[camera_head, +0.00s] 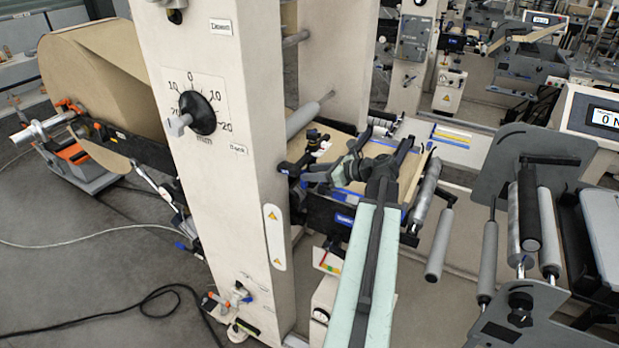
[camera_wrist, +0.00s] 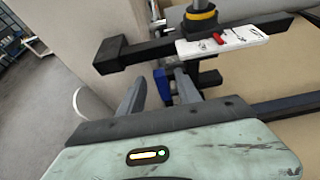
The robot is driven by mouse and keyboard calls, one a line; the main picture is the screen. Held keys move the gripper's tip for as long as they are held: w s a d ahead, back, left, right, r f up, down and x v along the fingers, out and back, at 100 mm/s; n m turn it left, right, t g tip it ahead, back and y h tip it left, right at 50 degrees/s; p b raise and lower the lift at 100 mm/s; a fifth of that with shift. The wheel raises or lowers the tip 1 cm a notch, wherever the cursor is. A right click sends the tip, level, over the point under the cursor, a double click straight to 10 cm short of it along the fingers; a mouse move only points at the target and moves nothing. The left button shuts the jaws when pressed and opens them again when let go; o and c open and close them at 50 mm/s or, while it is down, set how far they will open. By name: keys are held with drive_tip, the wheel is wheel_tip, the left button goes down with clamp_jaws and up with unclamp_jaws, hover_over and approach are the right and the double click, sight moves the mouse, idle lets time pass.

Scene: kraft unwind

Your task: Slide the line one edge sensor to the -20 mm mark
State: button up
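The edge sensor assembly shows in the wrist view as a dark bar with a black post and yellow ring (camera_wrist: 200,18). A white scale plate (camera_wrist: 238,38) with a red pointer (camera_wrist: 218,38) lies along the bar; its marks are too small to read. In the head view the plate (camera_head: 322,149) is tiny, beside the cream column. My gripper (camera_wrist: 158,82) has its two grey fingers apart, below the bar in the wrist picture. A blue part (camera_wrist: 162,84) appears between them; I cannot tell whether they touch it. The gripper (camera_head: 312,178) is partly obscured in the head view.
The cream column (camera_head: 215,120) with a black dial (camera_head: 197,112) stands left of my arm. Kraft web (camera_wrist: 295,75) lies right of the fingers. A large kraft roll (camera_head: 95,75) is at left. Rollers (camera_head: 440,240) and a grey plate (camera_head: 520,165) stand at right.

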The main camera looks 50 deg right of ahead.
drive_tip(key=shift+x, duration=0.8)
clamp_jaws()
idle(0.8)
